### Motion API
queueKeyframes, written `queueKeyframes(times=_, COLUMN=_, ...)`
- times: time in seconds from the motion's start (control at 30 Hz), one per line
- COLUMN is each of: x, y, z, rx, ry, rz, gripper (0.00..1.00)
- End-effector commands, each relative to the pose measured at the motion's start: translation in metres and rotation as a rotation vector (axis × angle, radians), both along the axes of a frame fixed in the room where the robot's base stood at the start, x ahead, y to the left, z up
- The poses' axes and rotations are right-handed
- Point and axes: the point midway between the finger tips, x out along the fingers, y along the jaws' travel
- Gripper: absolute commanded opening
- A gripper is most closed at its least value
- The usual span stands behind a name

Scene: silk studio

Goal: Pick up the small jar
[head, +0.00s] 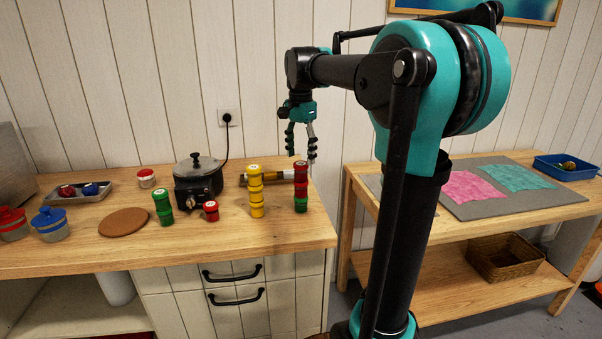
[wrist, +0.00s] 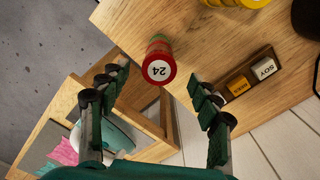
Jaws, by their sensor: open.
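Several small round jars stand on the wooden counter in the head view. They include a stack with red jars over green (head: 301,174), a yellow stack (head: 256,195), a green stack (head: 163,207) and a single red jar (head: 211,211). A pale jar with a red lid (head: 146,178) stands further back. I cannot tell which is the task's small jar. My gripper (head: 301,151) is open and empty, pointing down above the red-and-green stack. In the wrist view, this stack's red top (wrist: 158,70), marked 24, lies between the open fingertips (wrist: 157,80), seemingly below them.
A black pot (head: 198,181) with a cord stands behind the jars. A rack with labelled blocks (wrist: 252,76) lies close behind the stack. A cork mat (head: 124,222) and blue-lidded pot (head: 50,224) are at left. The counter's right edge is near the stack.

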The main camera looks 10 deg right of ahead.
Motion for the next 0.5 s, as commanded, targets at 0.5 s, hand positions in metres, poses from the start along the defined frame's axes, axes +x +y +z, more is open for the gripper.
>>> queueKeyframes(times=0.5, x=0.0, y=-0.001, z=-0.051, rx=0.0, ry=0.0, rz=0.0, gripper=0.63)
